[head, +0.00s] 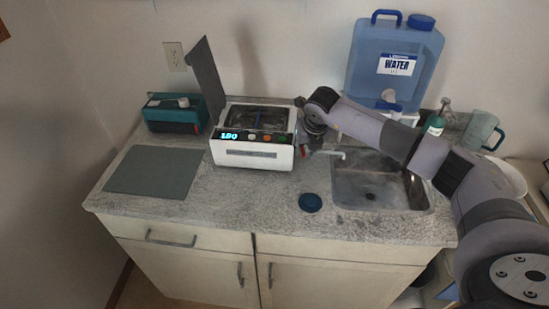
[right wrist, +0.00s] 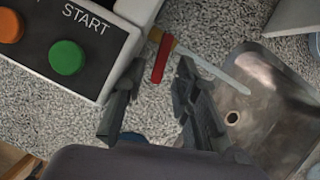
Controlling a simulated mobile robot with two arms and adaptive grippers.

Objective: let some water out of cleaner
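The cleaner (head: 252,155) is a white box on the counter with its lid raised, a lit display and buttons on its front. In the right wrist view its front panel (right wrist: 98,48) shows a green START button. On its right side is a drain valve with a red handle (right wrist: 161,59). A pale spout (right wrist: 215,68) runs from the valve toward the sink and shows in the head view (head: 331,153). My right gripper (right wrist: 158,72) is open and empty, its fingertips just short of the red handle, which lies between their lines. My left gripper is not in view.
The sink (head: 382,182) is right of the cleaner. A blue water jug (head: 393,62) stands behind it. A dark blue round lid (head: 310,202) lies on the front counter. A grey mat (head: 153,172) and a teal box (head: 174,114) are at the left.

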